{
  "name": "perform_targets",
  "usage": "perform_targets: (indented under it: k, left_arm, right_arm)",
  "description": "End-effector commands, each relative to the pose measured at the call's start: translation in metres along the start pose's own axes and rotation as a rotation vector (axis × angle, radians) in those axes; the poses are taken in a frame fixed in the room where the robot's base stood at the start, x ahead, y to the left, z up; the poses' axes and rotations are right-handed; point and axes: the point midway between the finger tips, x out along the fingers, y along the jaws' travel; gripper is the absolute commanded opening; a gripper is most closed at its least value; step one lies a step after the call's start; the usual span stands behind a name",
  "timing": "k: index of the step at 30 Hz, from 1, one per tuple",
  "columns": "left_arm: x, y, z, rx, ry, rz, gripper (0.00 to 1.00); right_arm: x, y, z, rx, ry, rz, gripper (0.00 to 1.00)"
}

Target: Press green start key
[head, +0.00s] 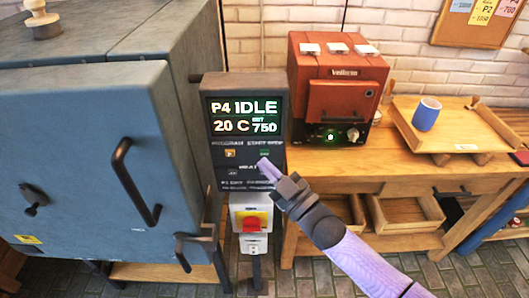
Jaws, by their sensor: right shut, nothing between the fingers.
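A dark control panel (211,95) stands on a post beside the blue-grey kiln. Its screen (244,117) reads P4 IDLE, 20 C, SET 750. Below the screen are small keys: an orange-yellow one (230,153) at the left and the green start key (265,152) at the right. My right gripper (264,164) is shut and empty, its tips just below the green key in the picture. I cannot tell whether they touch the panel. The gripper covers part of the lower right keys. My left gripper is not in view.
The kiln (80,150) with its door handle fills the left. A red-and-yellow switch (252,222) sits below the panel. On the wooden bench (330,172) are a small red oven (338,85) and a tray (460,146) with a blue cup (426,114).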

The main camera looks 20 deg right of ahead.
Motion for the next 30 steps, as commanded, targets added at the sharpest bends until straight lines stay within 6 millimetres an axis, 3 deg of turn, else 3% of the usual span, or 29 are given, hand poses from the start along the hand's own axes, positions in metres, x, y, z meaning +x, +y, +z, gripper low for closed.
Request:
perform_targets:
  k: [30]
  left_arm:
    - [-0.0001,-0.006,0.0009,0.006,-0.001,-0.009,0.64]
  right_arm:
    - [-0.0001,-0.0001,0.0,0.0,0.0,0.0,0.0]
